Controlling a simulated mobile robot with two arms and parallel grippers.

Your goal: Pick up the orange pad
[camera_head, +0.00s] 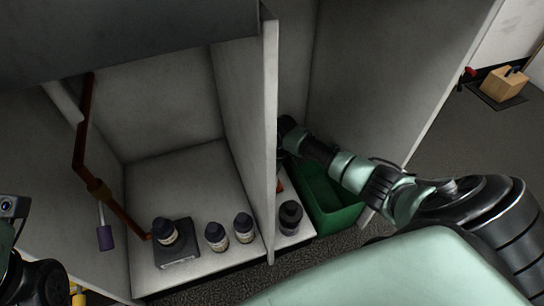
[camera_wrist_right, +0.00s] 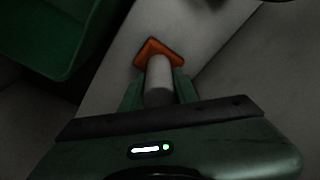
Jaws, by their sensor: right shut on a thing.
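The orange pad (camera_wrist_right: 151,47) lies at the top centre of the right wrist view, on a pale shelf strip. A pale grey cylinder (camera_wrist_right: 159,82) covers part of it; I cannot tell whether the two are joined. My right gripper (camera_wrist_right: 159,90) is shut on this cylinder, with a green finger on each side. In the head view only a sliver of orange (camera_head: 280,186) shows beside the divider, and my right gripper's fingers are hidden behind the divider. Dark parts of my left arm show at the lower left edge; its fingers are not visible.
The upright divider (camera_head: 270,130) stands close beside my right arm. A green bin (camera_head: 335,213) is to the pad's right. A dark bottle (camera_head: 290,217) stands at the front of the strip. More bottles (camera_head: 243,228) and a grey pad (camera_head: 178,256) are in the left compartment.

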